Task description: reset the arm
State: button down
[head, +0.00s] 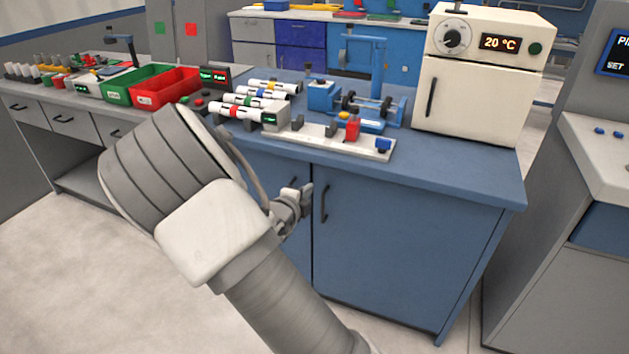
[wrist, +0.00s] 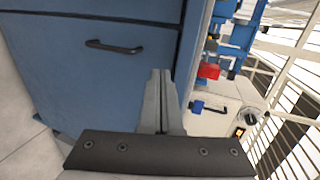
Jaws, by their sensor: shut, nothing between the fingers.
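My arm spans the head view from the bottom up to the left middle, bent at its elbow. My gripper (head: 304,192) is in front of the blue cabinet below the workbench top, to the right of my forearm. In the wrist view my gripper (wrist: 160,75) shows its two fingers together, shut with nothing between them. A dark cabinet handle (wrist: 114,47) is up and left of the fingertips there. I cannot tell from these views how far the fingers are from the cabinet front.
The blue workbench (head: 455,172) carries banded pipes (head: 262,101), a blue fixture (head: 375,102), a white strip with a red block (head: 352,128) and a cream oven (head: 474,98). Green (head: 117,93) and red bins (head: 166,91) stand left. A grey console (head: 600,165) stands right. Floor (head: 70,270) is clear at left.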

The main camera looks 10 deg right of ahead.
jog(key=s+a+r+n+g+y, duration=0.2)
jog(key=s+a+r+n+y, duration=0.1)
jog(key=s+r+n+y, duration=0.3)
jog(key=s+a+r+n+g+y, duration=0.2)
jog(key=s+a+r+n+y, duration=0.15)
jog(key=s+r+n, duration=0.4)
jog(key=s+d+r+n+g+h, duration=0.1)
jog(key=s+d+n, duration=0.1)
jog(key=s+n, duration=0.35)
jog(key=s+d+r+n+g, duration=0.1)
jog(key=s+d+r+n, duration=0.1)
jog(key=s, duration=0.7)
jog(key=s+d+r+n+h, duration=0.1)
jog(key=s+d+n, duration=0.25)
jog(key=s, duration=0.35)
notch_tip(320, 180, up, 22)
jog(key=a+p, duration=0.1)
jog(key=p, duration=2.1)
jog(key=shift+w, duration=0.15)
jog(key=shift+d+f+y, duration=0.1)
jog(key=shift+d+y, duration=0.05)
jog(key=shift+y, duration=0.1)
